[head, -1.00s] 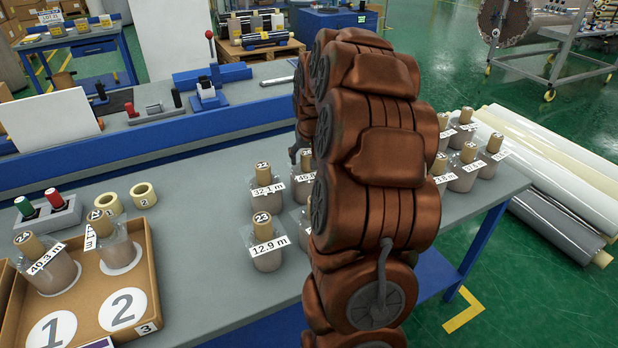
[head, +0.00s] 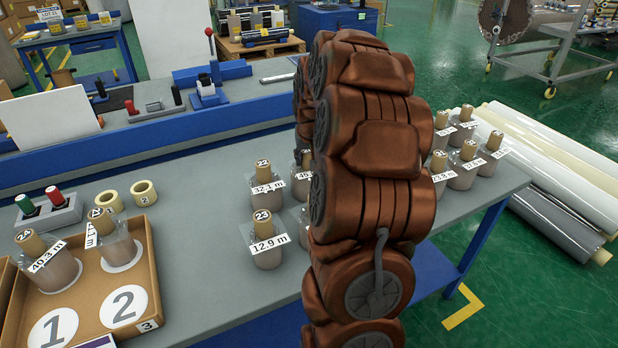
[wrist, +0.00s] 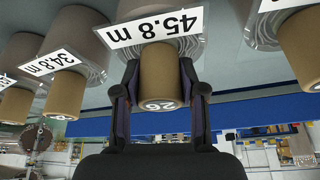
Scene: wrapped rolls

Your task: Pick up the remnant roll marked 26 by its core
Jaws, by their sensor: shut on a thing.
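The roll marked 26 (wrist: 153,12) has a 45.8 m label and a tan core (wrist: 157,88), with the number on the core's end face. In the wrist view, which is upside down, my gripper (wrist: 160,72) is shut on this core, one dark finger on each side. In the head view a roll with a partly covered label starting 45 (head: 301,188) shows at the left edge of my arm, among the rolls on the table. My arm hides most of it and my gripper there. I cannot tell whether it is clear of the table.
Rolls 22 (head: 265,196) and 23 (head: 266,255) stand left of my arm. The 34.8 m roll (wrist: 65,30) is beside the held one. More rolls (head: 462,175) stand to the right. A cardboard tray (head: 148,262) with two rolls and a free spot 2 is at left.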

